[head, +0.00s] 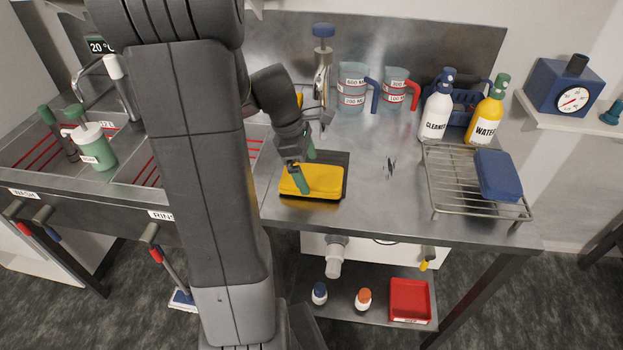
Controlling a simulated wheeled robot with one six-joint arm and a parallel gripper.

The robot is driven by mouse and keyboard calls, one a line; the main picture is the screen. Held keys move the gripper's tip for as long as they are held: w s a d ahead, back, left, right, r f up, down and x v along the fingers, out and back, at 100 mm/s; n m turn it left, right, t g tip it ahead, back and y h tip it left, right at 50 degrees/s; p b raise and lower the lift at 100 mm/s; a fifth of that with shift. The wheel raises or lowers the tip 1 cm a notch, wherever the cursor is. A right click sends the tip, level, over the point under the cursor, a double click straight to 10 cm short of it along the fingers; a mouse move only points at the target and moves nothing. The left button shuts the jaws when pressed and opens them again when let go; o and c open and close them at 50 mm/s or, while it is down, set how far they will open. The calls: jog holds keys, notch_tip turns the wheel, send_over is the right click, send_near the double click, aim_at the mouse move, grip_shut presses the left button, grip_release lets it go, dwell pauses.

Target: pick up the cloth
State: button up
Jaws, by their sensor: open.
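The cloth (325,181) is a flat yellow folded piece on a dark square mat (340,159) near the front edge of the steel bench. My gripper (306,165) is open above the cloth, with its green fingertips apart. The nearer fingertip overlaps the cloth in the picture; the farther one shows just behind its back edge. I cannot tell whether either touches it. Part of the cloth's left side is covered by the near finger.
A wire rack (447,181) holding a blue block (497,174) stands right on the bench (385,212). Cleaner (436,112) and water (486,116) bottles and two measuring jugs (354,88) (396,90) stand behind. Sinks are left. The bench between mat and rack is mostly clear.

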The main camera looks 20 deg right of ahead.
jog(key=shift+x, duration=1.15)
jog(key=c, duration=1)
jog(key=shift+w+r, duration=0.1)
jog(key=shift+r, duration=0.05)
jog(key=shift+r, duration=0.6)
jog(key=shift+v, duration=1.05)
jog(key=s+a, duration=0.3)
jog(key=s, duration=0.2)
jog(key=s+a+b, duration=0.1)
jog(key=s+a, duration=0.2)
jog(key=s, duration=0.2)
jog(key=s+a, duration=0.3)
jog(key=s, duration=0.3)
jog(key=shift+b, duration=0.3)
